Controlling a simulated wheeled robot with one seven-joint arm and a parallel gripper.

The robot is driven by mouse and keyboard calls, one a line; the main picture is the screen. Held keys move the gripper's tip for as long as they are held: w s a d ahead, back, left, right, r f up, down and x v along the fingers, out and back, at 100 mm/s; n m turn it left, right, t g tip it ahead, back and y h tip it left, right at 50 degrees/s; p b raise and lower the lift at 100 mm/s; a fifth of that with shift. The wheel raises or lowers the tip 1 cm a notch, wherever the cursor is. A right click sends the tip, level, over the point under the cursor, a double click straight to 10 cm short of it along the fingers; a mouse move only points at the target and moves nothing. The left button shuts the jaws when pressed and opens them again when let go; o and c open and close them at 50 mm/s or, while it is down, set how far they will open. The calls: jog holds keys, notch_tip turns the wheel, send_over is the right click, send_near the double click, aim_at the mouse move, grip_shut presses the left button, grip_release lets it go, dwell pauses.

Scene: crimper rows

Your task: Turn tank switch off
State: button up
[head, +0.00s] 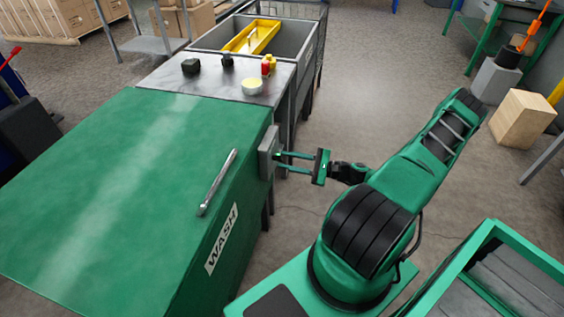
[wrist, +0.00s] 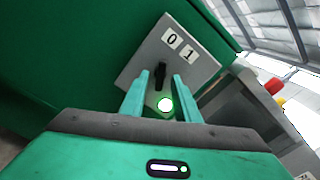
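The tank switch is a grey box (head: 268,152) on the side of the green WASH tank (head: 120,190). In the wrist view its grey plate (wrist: 150,55) has white labels 0 and 1, a black knob (wrist: 161,70) and a round lamp (wrist: 166,104) glowing green. The knob's tip points toward the label end; I cannot tell whether it favours 0 or 1. My gripper (head: 279,161) faces the box from the right, fingers spread. In the wrist view the fingertips of my gripper (wrist: 161,80) stand either side of the knob, with a gap visible; contact is unclear.
A metal handle bar (head: 217,182) lies on the tank lid near the switch. Beyond is a steel counter (head: 225,85) with small black items and red and yellow bottles, then a sink with a yellow tray (head: 252,37). Floor right of the counter is clear.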

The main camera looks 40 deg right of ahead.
jog(key=v, duration=0.9)
jog(key=shift+s+d, duration=0.2)
jog(key=shift+a, duration=0.1)
jog(key=s+a+r+n+g+h, duration=0.3)
jog(key=s+r+n+g, duration=0.1)
jog(key=r, duration=0.6)
jog(key=s+a+r+n+g+h, duration=0.4)
jog(key=s+r+n+g, duration=0.1)
jog(key=s+r, duration=0.3)
jog(key=s+a+r+n+g+h, duration=0.3)
jog(key=s+a+r+n+g, duration=0.1)
jog(key=r, duration=0.7)
jog(key=s+n+g, duration=0.1)
jog(key=s+n, duration=0.1)
jog(key=s, duration=0.1)
jog(key=shift+a+r+n+h, duration=0.25)
jog(key=shift+r+n+h, duration=0.1)
jog(key=shift+n+h, duration=0.05)
